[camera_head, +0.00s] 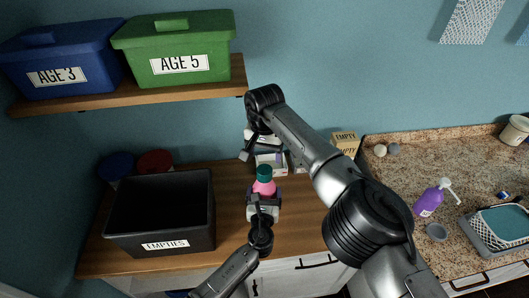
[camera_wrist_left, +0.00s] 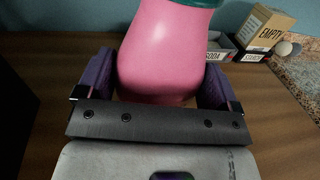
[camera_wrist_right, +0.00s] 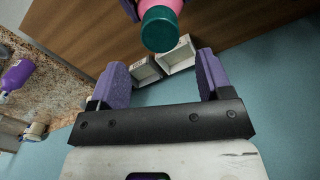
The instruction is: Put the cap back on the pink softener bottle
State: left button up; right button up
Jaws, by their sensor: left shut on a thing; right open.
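The pink softener bottle (camera_head: 264,188) stands upright over the wooden counter, with a dark green cap (camera_head: 264,172) on its top. My left gripper (camera_head: 263,198) is shut on the bottle's body; in the left wrist view its purple fingers flank the pink bottle (camera_wrist_left: 160,50). The cap's lower edge (camera_wrist_left: 205,3) just shows there. My right gripper (camera_wrist_right: 162,75) is open and empty, behind the bottle and apart from the cap (camera_wrist_right: 160,29). Whether the cap is fully seated, I cannot tell.
A black EMPTIES bin (camera_head: 160,212) stands left of the bottle. Small boxes (camera_head: 270,161) and an EMPTY box (camera_head: 345,142) stand behind. A shelf (camera_head: 130,95) holds blue (camera_head: 65,58) and green (camera_head: 178,48) bins. A purple spray bottle (camera_head: 428,202) is on the granite counter, right.

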aim_at(265, 169)
jog(key=shift+f, duration=4)
